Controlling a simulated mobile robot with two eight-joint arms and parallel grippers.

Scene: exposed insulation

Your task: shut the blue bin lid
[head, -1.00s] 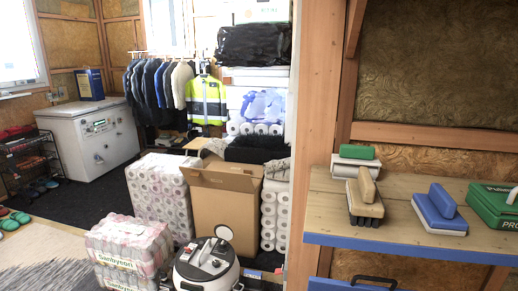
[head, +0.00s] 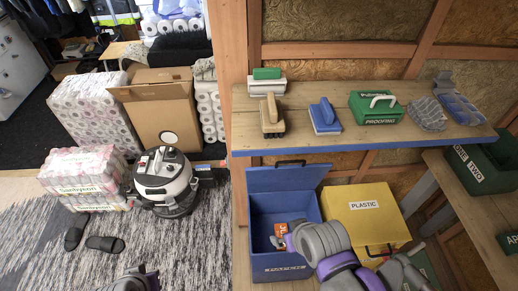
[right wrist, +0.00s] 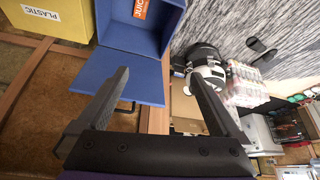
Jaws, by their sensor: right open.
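The blue bin (head: 283,266) stands on the floor below the wooden shelf in the head view. Its blue lid (head: 287,178) is open, raised at the back of the bin. An orange juice carton (head: 281,230) is inside. In the right wrist view the bin (right wrist: 150,35) and the flat lid (right wrist: 113,76) lie just beyond my right gripper (right wrist: 162,88), whose fingers are wide apart and empty. In the head view my right arm covers the bin's right front part. Part of my left arm shows at the bottom edge; its finger opening cannot be made out.
A yellow bin (head: 364,222) marked PLASTIC stands right of the blue bin. The shelf (head: 340,133) with brushes and a green box (head: 376,107) overhangs behind the lid. A vacuum cleaner (head: 163,178) stands left. The rug (head: 190,255) between is mostly clear.

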